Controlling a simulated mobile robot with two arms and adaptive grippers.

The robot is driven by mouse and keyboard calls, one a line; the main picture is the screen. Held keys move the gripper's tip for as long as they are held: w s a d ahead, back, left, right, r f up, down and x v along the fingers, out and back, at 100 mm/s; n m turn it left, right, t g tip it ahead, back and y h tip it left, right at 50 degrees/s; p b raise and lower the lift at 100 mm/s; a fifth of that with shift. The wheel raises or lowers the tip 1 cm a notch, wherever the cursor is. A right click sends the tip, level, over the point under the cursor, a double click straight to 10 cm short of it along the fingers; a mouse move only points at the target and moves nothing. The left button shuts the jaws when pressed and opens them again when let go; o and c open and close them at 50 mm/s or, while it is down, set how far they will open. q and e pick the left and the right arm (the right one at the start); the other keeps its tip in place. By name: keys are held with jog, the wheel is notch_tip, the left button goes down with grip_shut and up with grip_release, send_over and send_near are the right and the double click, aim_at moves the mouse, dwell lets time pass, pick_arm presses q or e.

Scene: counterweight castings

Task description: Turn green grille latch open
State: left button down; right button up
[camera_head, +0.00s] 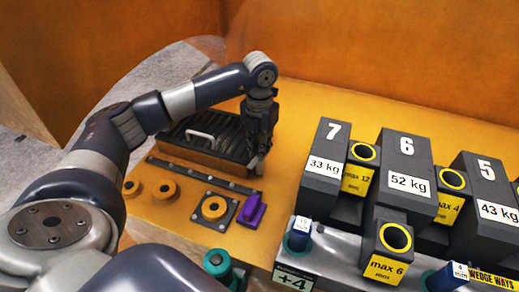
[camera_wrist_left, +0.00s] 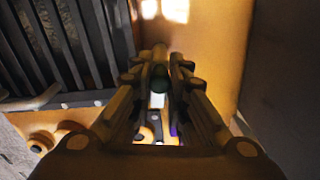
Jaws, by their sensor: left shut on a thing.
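The black slatted grille (camera_head: 228,131) lies on the orange surface at the back left, with a pale handle (camera_head: 201,138) on its front. It also shows at the left of the left wrist view (camera_wrist_left: 70,40). My left gripper (camera_head: 257,158) points down at the grille's right end. In the left wrist view its fingers (camera_wrist_left: 159,78) are closed around a small dark green piece (camera_wrist_left: 160,83), which looks like the latch. The fingers hide most of it, so its turn angle cannot be told. My right gripper is not in view.
A bolted dark rail (camera_head: 205,177) runs in front of the grille. Orange knobs (camera_head: 165,189) and a purple block (camera_head: 252,211) stand nearer. Grey weights (camera_head: 404,170) and yellow-faced blocks fill the right. An orange wall (camera_head: 400,60) rises behind.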

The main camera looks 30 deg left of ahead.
pick_arm(q)
jog(key=shift+w+r+n+b, duration=0.15)
jog(key=shift+n+b, duration=0.15)
jog(key=shift+n, duration=0.8)
jog(key=c, duration=1.7)
grip_release()
jog(key=shift+o, duration=1.1)
notch_tip(320, 180, up, 12)
